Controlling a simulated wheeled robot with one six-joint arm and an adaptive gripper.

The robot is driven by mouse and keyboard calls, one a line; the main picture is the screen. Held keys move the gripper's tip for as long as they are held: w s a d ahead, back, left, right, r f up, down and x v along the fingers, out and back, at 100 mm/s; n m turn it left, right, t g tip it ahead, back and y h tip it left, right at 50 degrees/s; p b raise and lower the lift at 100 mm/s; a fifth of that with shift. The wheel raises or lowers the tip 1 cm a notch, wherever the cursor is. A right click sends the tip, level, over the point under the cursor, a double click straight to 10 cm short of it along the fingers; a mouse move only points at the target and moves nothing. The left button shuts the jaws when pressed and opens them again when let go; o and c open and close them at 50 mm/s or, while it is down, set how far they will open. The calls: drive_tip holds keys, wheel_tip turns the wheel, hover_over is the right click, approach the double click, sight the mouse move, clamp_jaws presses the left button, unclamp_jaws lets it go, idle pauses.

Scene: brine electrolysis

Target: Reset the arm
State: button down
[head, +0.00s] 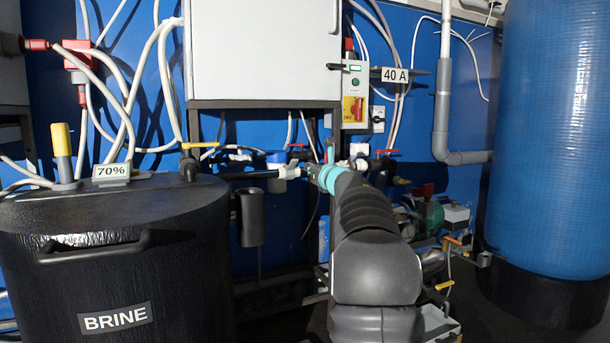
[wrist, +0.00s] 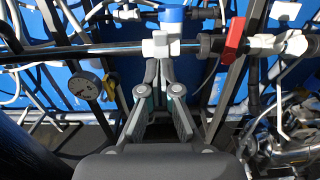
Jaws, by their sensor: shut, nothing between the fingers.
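My gripper (wrist: 161,70) points forward in the wrist view, its two fingers drawn together at the tips with nothing between them. The tips appear just below a white pipe fitting (wrist: 161,44) with a blue cap (wrist: 172,19). I cannot tell whether they touch it. In the head view my arm (head: 375,265) reaches forward from the bottom centre and hides most of the gripper.
The black brine tank (head: 190,240) stands at left, and a large blue tank (head: 550,140) at right. A white cabinet (head: 265,50) hangs above the pipes. A red valve handle (wrist: 235,39) and a gauge (wrist: 84,86) flank the gripper. Pumps and pipework (head: 430,215) lie right of the arm.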

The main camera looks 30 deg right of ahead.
drive_tip(key=shift+s+a+r, duration=0.1)
drive_tip(key=shift+s+r, duration=0.15)
drive_tip(key=shift+s, duration=0.25)
